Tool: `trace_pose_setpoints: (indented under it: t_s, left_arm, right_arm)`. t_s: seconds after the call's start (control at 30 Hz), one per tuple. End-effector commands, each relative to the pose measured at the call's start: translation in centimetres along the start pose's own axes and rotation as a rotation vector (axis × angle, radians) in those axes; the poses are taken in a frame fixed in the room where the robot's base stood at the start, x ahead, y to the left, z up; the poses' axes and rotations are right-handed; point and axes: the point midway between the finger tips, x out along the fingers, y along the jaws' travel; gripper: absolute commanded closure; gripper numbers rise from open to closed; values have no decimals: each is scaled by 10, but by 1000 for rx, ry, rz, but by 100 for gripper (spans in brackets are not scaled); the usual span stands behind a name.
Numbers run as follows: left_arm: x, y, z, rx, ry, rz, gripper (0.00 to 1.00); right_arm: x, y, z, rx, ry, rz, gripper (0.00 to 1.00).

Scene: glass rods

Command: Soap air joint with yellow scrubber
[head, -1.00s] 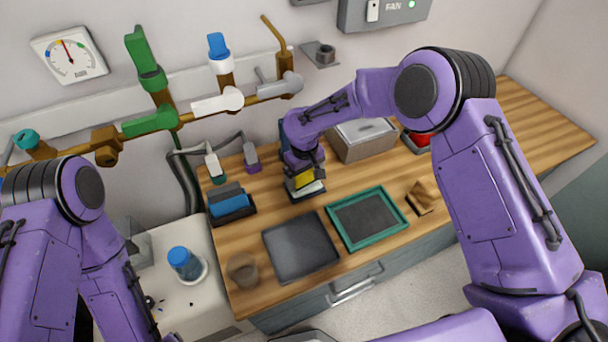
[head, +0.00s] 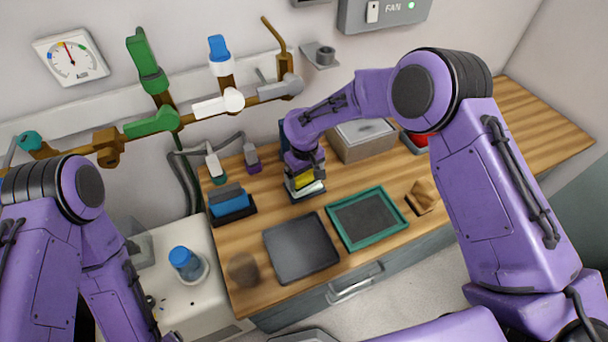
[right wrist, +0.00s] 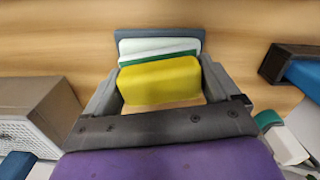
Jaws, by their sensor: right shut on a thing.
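The yellow scrubber (head: 304,179) is a block at the back middle of the wooden counter. My right gripper (head: 303,170) is over it, shut on it with one finger on each side. In the right wrist view, the yellow scrubber (right wrist: 160,82) sits between the fingers. A green layer and a pale block (right wrist: 155,48) show right behind it, in a grey-blue holder (right wrist: 135,34). Whether the scrubber is clear of the holder I cannot tell. A brown pipe (head: 190,109) with green, white and grey valves runs along the wall; which part is the air joint is unclear. My left gripper is out of view.
A grey box (head: 362,142) stands right of my right gripper. A blue sponge in a dark holder (head: 232,208) and two hose ends (head: 251,156) are to its left. A dark mat (head: 301,249) and a green-framed tray (head: 367,217) lie in front.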

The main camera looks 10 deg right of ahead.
Motion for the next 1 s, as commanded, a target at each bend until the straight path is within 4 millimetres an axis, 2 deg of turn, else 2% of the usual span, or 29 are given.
trace_pose_setpoints:
  t_s: [0.1, 0.6, 1.0]
  left_arm:
    - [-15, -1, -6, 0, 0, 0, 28]
    - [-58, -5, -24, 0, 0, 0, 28]
    - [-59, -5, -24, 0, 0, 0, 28]
  right_arm:
    - [-18, 0, -1, 0, 3, 1, 35]
    - [-67, 0, -2, 0, 6, 1, 35]
    - [-70, -2, -4, -3, 10, 1, 35]
